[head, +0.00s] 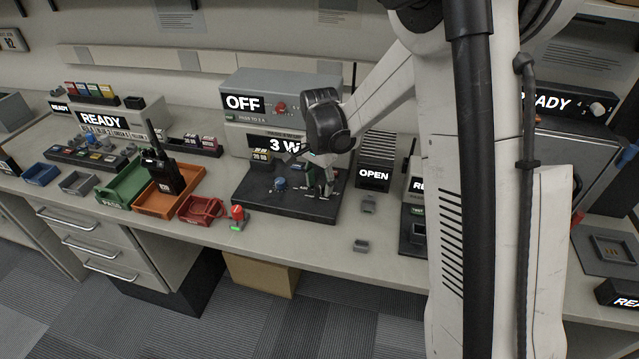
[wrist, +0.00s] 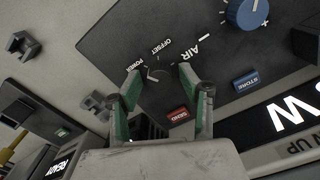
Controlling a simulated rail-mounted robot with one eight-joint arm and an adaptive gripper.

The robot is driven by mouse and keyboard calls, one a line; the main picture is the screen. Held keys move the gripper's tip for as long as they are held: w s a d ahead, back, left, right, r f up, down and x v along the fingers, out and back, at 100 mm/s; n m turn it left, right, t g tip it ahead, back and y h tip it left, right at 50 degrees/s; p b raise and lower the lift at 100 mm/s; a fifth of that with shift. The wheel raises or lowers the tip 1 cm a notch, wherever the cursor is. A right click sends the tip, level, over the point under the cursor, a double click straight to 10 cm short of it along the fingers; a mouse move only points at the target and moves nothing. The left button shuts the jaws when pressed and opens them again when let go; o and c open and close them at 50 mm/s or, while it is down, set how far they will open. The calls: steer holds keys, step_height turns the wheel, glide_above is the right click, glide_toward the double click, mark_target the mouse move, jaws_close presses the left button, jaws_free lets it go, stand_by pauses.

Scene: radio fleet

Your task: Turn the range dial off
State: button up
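No label reading "range" is legible on any dial. A small dark dial (wrist: 158,74) with a white pointer sits on the dark panel (wrist: 115,35), by the words POWER, OFFSET and AIR. My gripper (wrist: 160,76) is open, its two green-lined fingers on either side of this dial, with gaps visible. Whether the tips touch the panel cannot be told. In the head view my gripper (head: 322,182) is over the right part of the panel (head: 262,202) and hides the small dial. A blue knob (wrist: 246,12) sits farther along the panel, also in the head view (head: 280,184).
Behind the panel, a box (head: 300,88) has an OFF display (head: 243,103) and a red knob (head: 281,107); below is a "3 W" display (head: 284,145). An orange tray (head: 150,198) with a black radio (head: 165,170) stands left. A READY box with a pale dial (head: 597,108) is right.

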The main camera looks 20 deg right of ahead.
jaws_close()
steer(key=shift+n, duration=0.4)
steer(key=n+b, duration=0.2)
steer(key=n, duration=0.2)
steer(key=shift+n, duration=0.4)
steer(key=n+b, duration=0.2)
steer(key=n, duration=0.4)
steer(key=shift+n, duration=0.3)
steer(key=shift+o, duration=1)
jaws_free()
steer(key=shift+r, duration=0.15)
